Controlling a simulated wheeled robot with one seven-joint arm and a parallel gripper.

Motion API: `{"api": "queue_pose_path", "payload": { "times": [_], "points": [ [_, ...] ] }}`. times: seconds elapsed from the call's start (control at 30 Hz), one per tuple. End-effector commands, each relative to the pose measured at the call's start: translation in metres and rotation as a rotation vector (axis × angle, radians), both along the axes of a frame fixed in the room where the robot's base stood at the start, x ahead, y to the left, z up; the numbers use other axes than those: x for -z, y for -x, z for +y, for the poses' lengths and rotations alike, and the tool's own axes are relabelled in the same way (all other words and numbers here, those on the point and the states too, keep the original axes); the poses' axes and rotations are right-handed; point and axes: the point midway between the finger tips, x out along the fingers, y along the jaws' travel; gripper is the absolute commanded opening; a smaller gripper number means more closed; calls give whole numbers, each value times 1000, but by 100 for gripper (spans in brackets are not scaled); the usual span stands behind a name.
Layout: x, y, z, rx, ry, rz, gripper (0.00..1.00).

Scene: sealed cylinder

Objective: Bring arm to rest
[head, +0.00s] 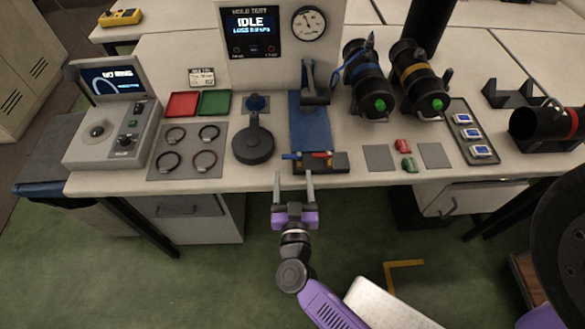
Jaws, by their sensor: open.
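My gripper (293,190) is purple and grey with two upright pale fingers. The fingers stand apart with nothing between them. It is just in front of the table's front edge, below the blue fixture (309,128) with the black front block (322,162). My purple arm reaches up to it from the bottom of the picture. I cannot tell whether the fingertips touch the table edge; they look clear of the objects.
On the table (270,182) stand a ring tester (113,133) reading "NO RING", a mat with several rings (187,150), a round black device (253,144), two black cylinders (367,85) with blue and yellow bands, and a red-banded cylinder (543,123) at right. Green floor in front is mostly open.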

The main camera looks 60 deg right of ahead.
Motion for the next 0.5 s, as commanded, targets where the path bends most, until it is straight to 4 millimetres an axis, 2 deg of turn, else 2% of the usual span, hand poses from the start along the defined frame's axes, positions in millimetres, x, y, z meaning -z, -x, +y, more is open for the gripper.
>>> {"api": "queue_pose_path", "payload": {
  "times": [0.2,0.5],
  "points": [
    [1,11,15,-1,-1,0,63],
    [0,11,16,-1,-1,-1,63]
  ]
}}
